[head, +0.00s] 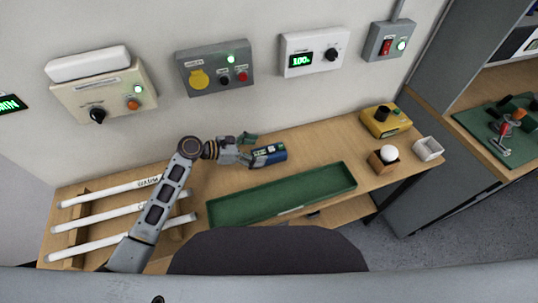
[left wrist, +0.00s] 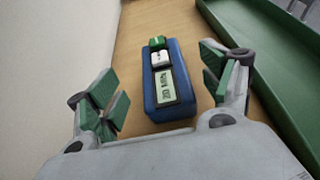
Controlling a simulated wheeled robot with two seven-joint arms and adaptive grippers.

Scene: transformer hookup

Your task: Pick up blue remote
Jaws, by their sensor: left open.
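The blue remote (head: 270,154) lies on the wooden table behind the green tray in the head view. In the left wrist view the blue remote (left wrist: 168,82) shows a pale display, a white button and a green button. My left gripper (head: 246,148) is at the left end of the remote. In the left wrist view my left gripper (left wrist: 160,88) is open, with one green-padded finger on each side of the remote's near part. Both fingers look apart from it. My right gripper is not in view.
The green tray (head: 225,214) lies close in front of the remote. White tubes (head: 110,187) rest on a wooden rack at left. A yellow box (head: 385,121), a white ball (head: 389,153) on a wooden block and a small white bin (head: 428,148) stand at right. Control boxes (head: 214,68) hang on the wall.

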